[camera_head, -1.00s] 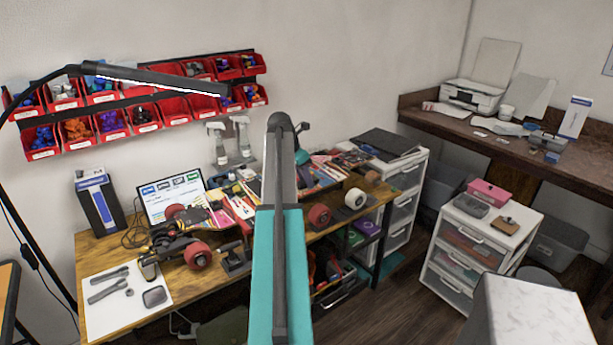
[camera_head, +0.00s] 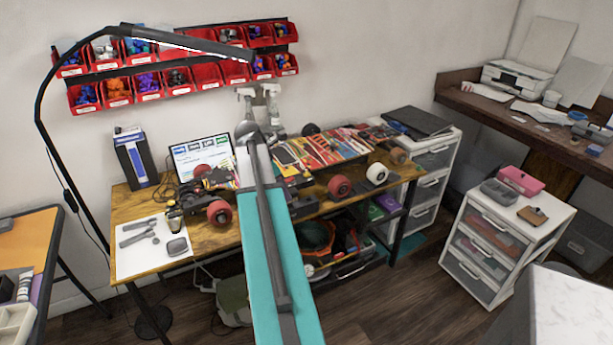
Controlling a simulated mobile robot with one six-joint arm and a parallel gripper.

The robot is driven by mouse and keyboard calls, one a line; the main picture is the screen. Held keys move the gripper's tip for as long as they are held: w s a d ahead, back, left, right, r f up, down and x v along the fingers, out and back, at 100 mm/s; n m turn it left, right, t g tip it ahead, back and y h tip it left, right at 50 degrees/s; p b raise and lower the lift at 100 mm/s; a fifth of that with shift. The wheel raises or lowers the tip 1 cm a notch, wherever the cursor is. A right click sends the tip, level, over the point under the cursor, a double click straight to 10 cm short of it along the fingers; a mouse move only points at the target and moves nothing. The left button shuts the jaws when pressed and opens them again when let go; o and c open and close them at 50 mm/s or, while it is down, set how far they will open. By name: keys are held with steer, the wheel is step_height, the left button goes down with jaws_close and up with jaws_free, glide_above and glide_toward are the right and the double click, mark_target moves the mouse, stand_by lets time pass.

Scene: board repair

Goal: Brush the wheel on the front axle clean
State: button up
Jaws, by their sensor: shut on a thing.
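A skateboard deck (camera_head: 325,150) with a colourful graphic lies on the wooden workbench (camera_head: 210,240). A red wheel (camera_head: 219,213) shows at the left end. Another red wheel (camera_head: 340,187) and a white wheel (camera_head: 377,174) show at the bench's front edge, right of my arm. I cannot tell which axle is the front one or see dirt on any wheel. My teal and grey arm rises through the middle of the view and covers part of the board and bench. My gripper's fingers are hidden behind it, and I cannot make out a brush.
A white mat (camera_head: 125,262) with several tools lies at the bench's left end. A laptop (camera_head: 200,158), a box (camera_head: 135,160) and a lamp (camera_head: 190,42) stand around it. A white drawer unit (camera_head: 490,245) is at the right. Dark floor is open in front.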

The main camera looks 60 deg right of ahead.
steer(key=w+a+f, duration=0.4)
steer(key=w+a, duration=0.2)
steer(key=a, duration=1.2)
steer(key=w+a+f, duration=0.4)
steer(key=w+a, duration=0.3)
steer(key=a, duration=1.1)
steer(key=w+a+f, duration=0.5)
steer(key=w+a, duration=0.1)
steer(key=a, duration=1.2)
steer(key=shift+w+b, duration=0.15)
steer(key=shift+b, duration=0.15)
